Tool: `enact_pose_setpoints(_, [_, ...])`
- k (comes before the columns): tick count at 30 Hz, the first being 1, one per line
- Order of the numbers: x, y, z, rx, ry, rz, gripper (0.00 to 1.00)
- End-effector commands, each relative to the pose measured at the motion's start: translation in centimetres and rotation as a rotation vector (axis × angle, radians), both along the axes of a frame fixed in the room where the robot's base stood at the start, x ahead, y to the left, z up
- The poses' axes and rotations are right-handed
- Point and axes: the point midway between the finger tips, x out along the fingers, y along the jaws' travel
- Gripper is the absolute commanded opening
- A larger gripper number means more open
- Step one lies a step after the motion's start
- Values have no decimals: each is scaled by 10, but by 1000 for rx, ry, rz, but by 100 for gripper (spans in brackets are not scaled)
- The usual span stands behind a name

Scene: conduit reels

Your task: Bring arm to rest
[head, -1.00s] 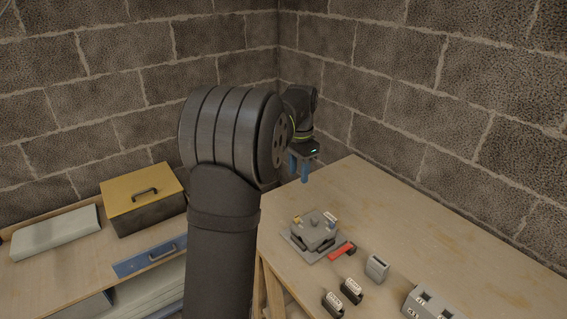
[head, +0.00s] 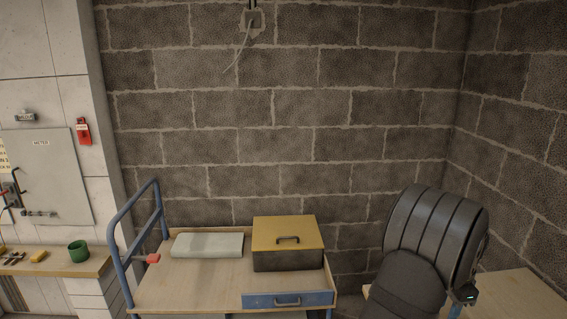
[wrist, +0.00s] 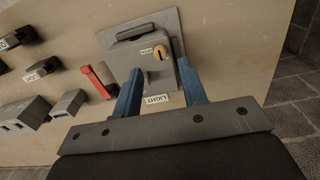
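My gripper (wrist: 160,66) shows in the wrist view with its two blue fingers apart and nothing between them. It hangs above the workbench (wrist: 235,40), near a grey box (wrist: 130,60) on a flat grey plate. Any contact between fingers and box cannot be made out. In the head view my arm fills the lower right, and only a small part of the gripper's body shows beside it.
A red lever (wrist: 97,82) sits beside the box, with several dark and grey modules further left. In the head view, a blue-framed cart (head: 200,285) carries a yellow-lidded box (head: 288,240) and a pale folded bundle (head: 207,245).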

Motion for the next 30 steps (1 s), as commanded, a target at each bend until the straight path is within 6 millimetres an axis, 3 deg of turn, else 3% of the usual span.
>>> enact_pose_setpoints(6, [0,0,-36,1,1,0,39])
enact_pose_setpoints(12, [0,0,-52,-1,-1,0,39])
enact_pose_setpoints(25, [0,0,-52,-1,-1,1,39])
enact_pose_setpoints(30, [1,-1,-37,-2,-2,0,39])
